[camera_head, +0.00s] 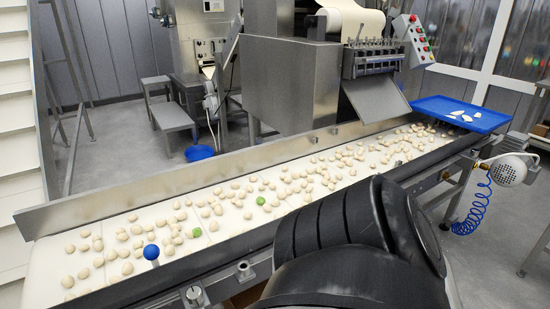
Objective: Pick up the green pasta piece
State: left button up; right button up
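Two green pasta pieces lie among many pale ones on the white conveyor belt (130,288). One green piece (196,232) is toward the near left part of the belt. The other green piece (261,200) is farther right and a little farther back. Both rest on the belt with pale pieces (215,226) close around them. Neither of my grippers shows in the head view. A large dark arm part of mine fills the lower right and hides some of the belt's near edge.
A metal side wall (170,184) runs along the belt's far side. A blue ball knob (151,251) stands at the near edge. A blue tray (480,116) with pale pieces sits at the belt's right end. A pasta machine (285,82) stands behind.

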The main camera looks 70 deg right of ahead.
aim_at(197, 232)
jog(key=z, duration=2.2)
